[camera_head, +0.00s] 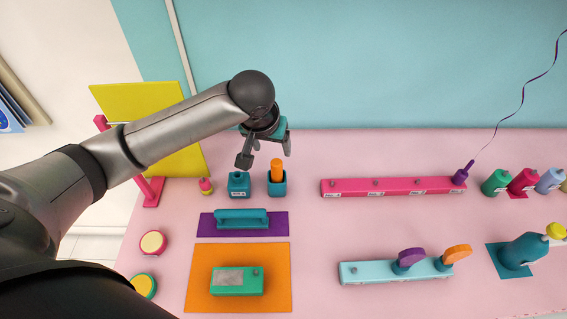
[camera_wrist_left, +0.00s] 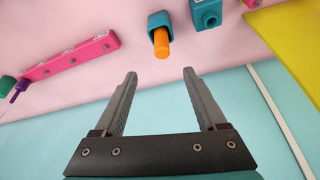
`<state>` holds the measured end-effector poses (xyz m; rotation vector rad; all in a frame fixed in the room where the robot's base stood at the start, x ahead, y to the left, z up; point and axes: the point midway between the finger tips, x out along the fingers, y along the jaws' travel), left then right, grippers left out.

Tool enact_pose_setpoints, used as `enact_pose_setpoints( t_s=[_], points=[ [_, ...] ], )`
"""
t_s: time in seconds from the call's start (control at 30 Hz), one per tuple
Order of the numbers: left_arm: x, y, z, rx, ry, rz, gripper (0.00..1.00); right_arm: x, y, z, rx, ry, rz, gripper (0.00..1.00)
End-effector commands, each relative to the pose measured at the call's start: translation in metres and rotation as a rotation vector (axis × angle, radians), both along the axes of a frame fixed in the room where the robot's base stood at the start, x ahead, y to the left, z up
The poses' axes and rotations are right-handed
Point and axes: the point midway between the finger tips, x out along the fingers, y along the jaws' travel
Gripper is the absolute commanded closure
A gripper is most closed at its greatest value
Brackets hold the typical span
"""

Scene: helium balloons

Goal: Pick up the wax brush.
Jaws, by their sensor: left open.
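The wax brush (camera_head: 277,168) shows as an orange handle standing upright in a small teal holder (camera_head: 277,188) on the pink table. Its lower part is hidden inside the holder. The wax brush also shows in the left wrist view (camera_wrist_left: 161,43), beyond the fingertips and roughly centred between them. My left gripper (camera_head: 266,153) is open and empty, near the top of the handle and apart from it in the wrist view. My right gripper is not in view.
A teal-handled tool (camera_head: 241,218) lies on a purple mat in front. A pink rail (camera_head: 392,187) is to the right. A yellow board (camera_head: 150,115) stands at the left. Bare table lies between holder and rail.

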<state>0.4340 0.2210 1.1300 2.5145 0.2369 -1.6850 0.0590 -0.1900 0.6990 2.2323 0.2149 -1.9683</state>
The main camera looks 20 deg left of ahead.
Motion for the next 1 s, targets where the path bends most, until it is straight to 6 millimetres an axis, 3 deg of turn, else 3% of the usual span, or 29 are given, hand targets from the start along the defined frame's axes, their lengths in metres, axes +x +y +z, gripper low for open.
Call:
enact_pose_setpoints(
  t_s=[0.1,0.3,0.5,0.83,1.0],
  points=[
    [0.006,0.002,-0.017,0.001,0.003,0.003,0.26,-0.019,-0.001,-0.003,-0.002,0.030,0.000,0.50],
    [0.020,0.004,-0.051,0.002,0.002,0.003,0.26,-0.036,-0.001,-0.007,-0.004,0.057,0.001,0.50],
    [0.031,0.006,-0.078,0.001,0.000,0.000,0.26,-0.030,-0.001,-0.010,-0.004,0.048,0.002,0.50],
    [0.038,0.009,-0.095,0.002,0.000,0.001,0.26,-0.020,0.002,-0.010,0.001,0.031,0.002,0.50],
    [0.045,0.011,-0.114,0.003,0.002,0.001,0.26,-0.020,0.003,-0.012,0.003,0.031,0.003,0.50]
  ],
)
